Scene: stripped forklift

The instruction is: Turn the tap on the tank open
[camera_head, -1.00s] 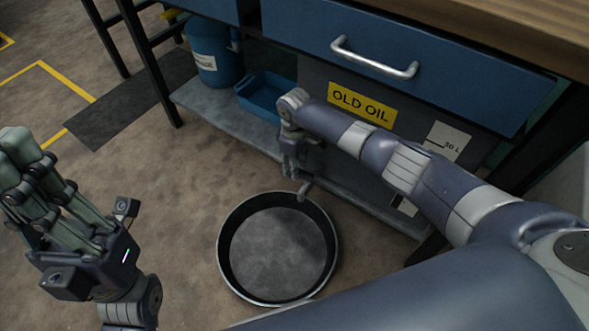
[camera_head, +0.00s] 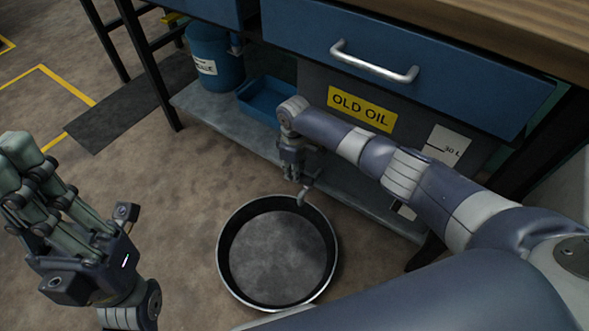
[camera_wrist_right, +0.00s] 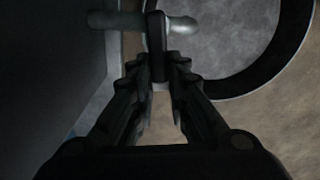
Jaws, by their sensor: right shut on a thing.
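The grey tank (camera_head: 312,84) with a yellow "OLD OIL" label stands on the low shelf under the workbench. Its tap shows in the head view only as a grey spout (camera_head: 305,192) below my right gripper (camera_head: 293,168). In the right wrist view the tap's pipe (camera_wrist_right: 180,24) runs across the top, and its dark upright handle (camera_wrist_right: 157,45) sits between the fingertips of my right gripper (camera_wrist_right: 160,66), which is shut on it. My arm hides part of the tank. My left gripper (camera_head: 22,165) is raised at the left, away from the tank; its finger gap is unclear.
A round black pan (camera_head: 326,268) lies on the floor below the spout, with no liquid visible in it. A blue tray (camera_head: 266,98) and a blue canister (camera_head: 215,58) stand on the shelf (camera_head: 205,108) left of the tank. A drawer (camera_head: 440,75) overhangs the tank.

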